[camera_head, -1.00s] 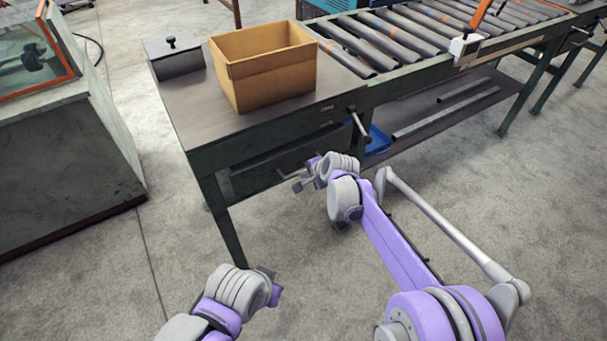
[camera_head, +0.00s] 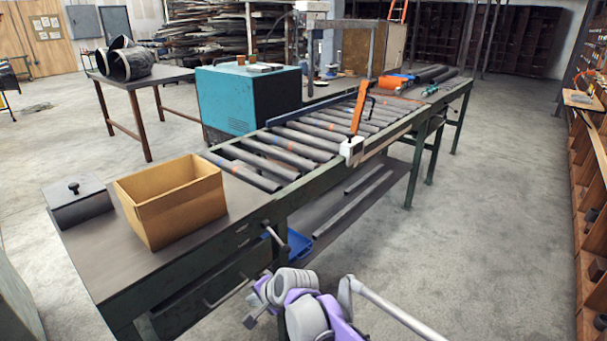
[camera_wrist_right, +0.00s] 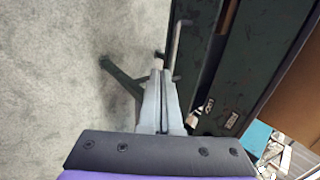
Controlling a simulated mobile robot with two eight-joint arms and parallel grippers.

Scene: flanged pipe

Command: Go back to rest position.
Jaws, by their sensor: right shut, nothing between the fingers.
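My right gripper (camera_head: 250,319) is low in the head view, in front of the workbench (camera_head: 88,252) and below its top. In the right wrist view its two grey fingers (camera_wrist_right: 166,72) lie together, shut and empty. The bench's dark green side and a leg stand close beyond the fingers there. My right arm comes in from the bottom edge. My left gripper is out of the head view.
An open cardboard box (camera_head: 172,205) and a grey lidded box (camera_head: 78,203) stand on the bench. A roller conveyor (camera_head: 290,150) runs off to the back right. Open concrete floor (camera_head: 480,240) lies to the right, with a shelf (camera_head: 590,250) at the right edge.

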